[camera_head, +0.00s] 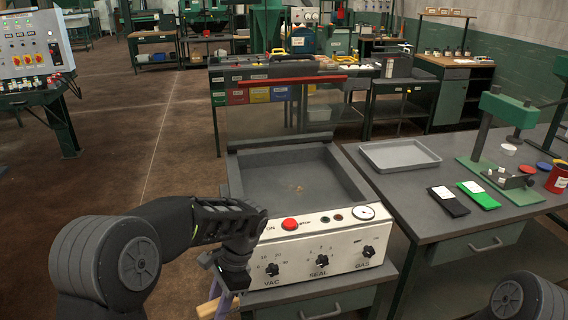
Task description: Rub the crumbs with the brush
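A small patch of tan crumbs (298,188) lies on the dark floor of the open chamber (268,165) of a vacuum sealer. My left gripper (232,282) points down beside the sealer's front left corner, apart from the crumbs and outside the chamber. A purple-grey piece and a pale wooden piece (208,308) show just below it. I cannot tell whether they belong to a brush or whether the gripper holds them. No brush is clearly visible. Only a rounded part of my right arm shows at the lower right; its gripper is out of view.
The sealer's white front panel (325,245) carries a red button, knobs and a gauge. Its clear lid stands raised with a red bar (290,82). On the right bench are a grey tray (400,155), black and green packets (478,194) and a green press (500,140).

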